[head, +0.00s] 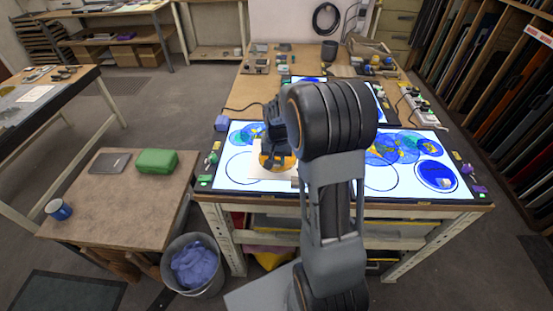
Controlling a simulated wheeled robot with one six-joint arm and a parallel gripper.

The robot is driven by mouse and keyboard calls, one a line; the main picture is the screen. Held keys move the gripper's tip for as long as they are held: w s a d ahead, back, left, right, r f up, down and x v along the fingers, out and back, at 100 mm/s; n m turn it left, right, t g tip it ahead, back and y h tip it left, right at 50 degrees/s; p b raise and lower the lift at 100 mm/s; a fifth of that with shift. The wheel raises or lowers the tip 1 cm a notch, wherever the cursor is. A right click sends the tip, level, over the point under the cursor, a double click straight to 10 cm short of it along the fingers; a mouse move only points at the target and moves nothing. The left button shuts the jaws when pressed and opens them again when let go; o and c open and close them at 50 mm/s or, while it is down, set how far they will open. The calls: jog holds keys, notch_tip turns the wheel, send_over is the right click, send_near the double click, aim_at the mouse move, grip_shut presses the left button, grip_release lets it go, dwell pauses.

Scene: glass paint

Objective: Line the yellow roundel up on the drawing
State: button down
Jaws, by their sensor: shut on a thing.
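The yellow roundel (267,161) shows as an amber disc below my gripper, over a pale square sheet on the lit panel. My gripper (277,155) is shut on the roundel, and my arm hides its right side. The drawing's circle outlines lie on the lit panel (226,152). One empty circle (241,168) is just left of the roundel, and another empty circle (379,172) is right of my arm. I cannot tell whether the roundel touches the sheet.
Blue glass roundels (437,175) lie on the panel's right part. Small tools and blocks line the panel's side edges. A side table (118,217) at left holds a green case (157,161) and a blue mug (59,209). A bin (196,266) stands below.

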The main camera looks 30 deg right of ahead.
jog(key=shift+f, duration=0.1)
jog(key=c, duration=0.9)
grip_release()
notch_tip(320, 180, up, 14)
jog(key=s+a+f+n+t, duration=0.1)
jog(key=s+a+n+t, duration=0.1)
jog(key=s+a, duration=0.3)
jog(key=s+a+f+n+t, duration=0.1)
jog(key=s+a+n, duration=0.2)
jog(key=s, duration=0.8)
jog(key=shift+a+n+t, duration=0.4)
jog(key=shift+a, duration=0.45)
